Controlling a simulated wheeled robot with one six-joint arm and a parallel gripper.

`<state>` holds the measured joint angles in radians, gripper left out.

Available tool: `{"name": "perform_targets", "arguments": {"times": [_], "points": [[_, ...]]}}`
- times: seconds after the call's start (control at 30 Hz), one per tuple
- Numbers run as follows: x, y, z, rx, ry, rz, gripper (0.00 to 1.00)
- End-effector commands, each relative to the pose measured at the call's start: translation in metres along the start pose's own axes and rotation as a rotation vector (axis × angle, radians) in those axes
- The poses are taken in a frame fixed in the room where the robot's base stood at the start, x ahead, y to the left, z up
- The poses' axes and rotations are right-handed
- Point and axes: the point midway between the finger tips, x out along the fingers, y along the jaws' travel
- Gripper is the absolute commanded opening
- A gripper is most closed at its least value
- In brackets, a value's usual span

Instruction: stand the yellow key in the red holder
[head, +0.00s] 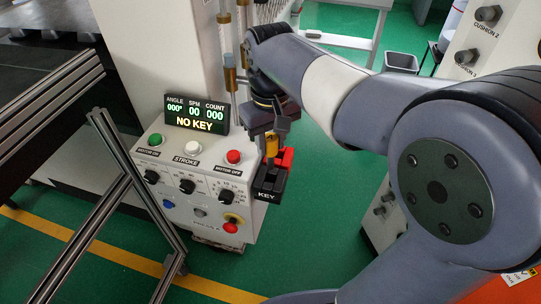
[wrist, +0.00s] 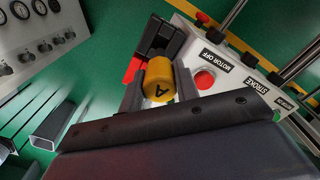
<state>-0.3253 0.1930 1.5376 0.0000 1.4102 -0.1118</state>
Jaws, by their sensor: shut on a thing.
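The yellow key (head: 271,147) is held upright in my gripper (head: 272,140), beside the red holder at the right corner of the control panel. In the wrist view the yellow key (wrist: 158,88) shows its rounded end with a dark letter, between the two dark fingers of my gripper (wrist: 160,80). The red holder (head: 286,157) is partly hidden behind the key and gripper; a strip of the red holder (wrist: 131,70) shows by the left finger. A black block marked KEY (head: 267,185) is just below. The key's lower end is hidden, so I cannot tell whether it touches the holder.
The control panel (head: 165,155) has buttons and knobs, with a red button (head: 233,157) close left of my gripper. Its display (head: 196,113) reads NO KEY. Metal rails (head: 95,225) stand at the left. Green floor lies open right of the panel.

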Motion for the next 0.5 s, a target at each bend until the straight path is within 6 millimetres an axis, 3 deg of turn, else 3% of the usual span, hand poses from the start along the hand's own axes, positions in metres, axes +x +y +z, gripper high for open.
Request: {"name": "perform_targets", "arguments": {"times": [0.2, 0.5], "points": [[-0.027, 0.000, 0.000, 0.000, 0.001, 0.000, 0.06], [-0.044, 0.000, 0.000, 0.000, -0.001, 0.000, 0.06]]}}
